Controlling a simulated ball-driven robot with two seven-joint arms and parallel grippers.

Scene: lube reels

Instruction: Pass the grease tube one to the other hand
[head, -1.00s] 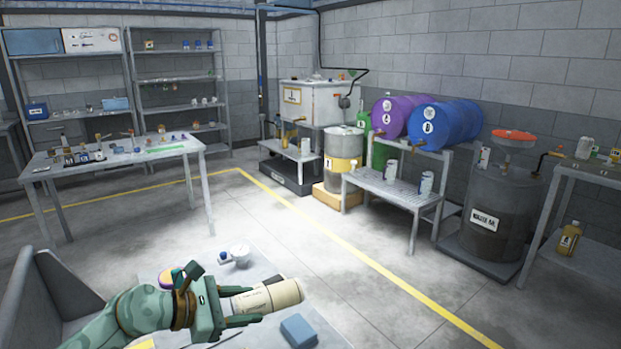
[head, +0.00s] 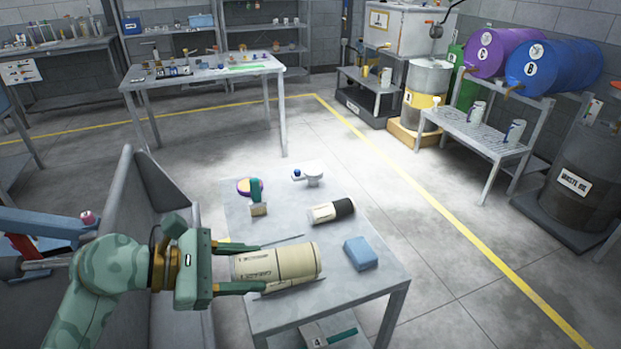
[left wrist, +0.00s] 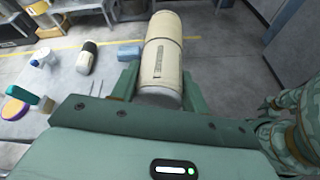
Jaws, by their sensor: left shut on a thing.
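A cream grease tube (head: 280,266) with dark printed lettering is held between the fingers of my left gripper (head: 240,270), low in the middle of the head view. The tube lies about level, its long side pointing away from the palm, and appears above the small table. In the left wrist view the tube (left wrist: 161,58) sticks out beyond the gripper, with its grey end near the palm. My right gripper is not in view.
Drums and shelves stand farther back.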

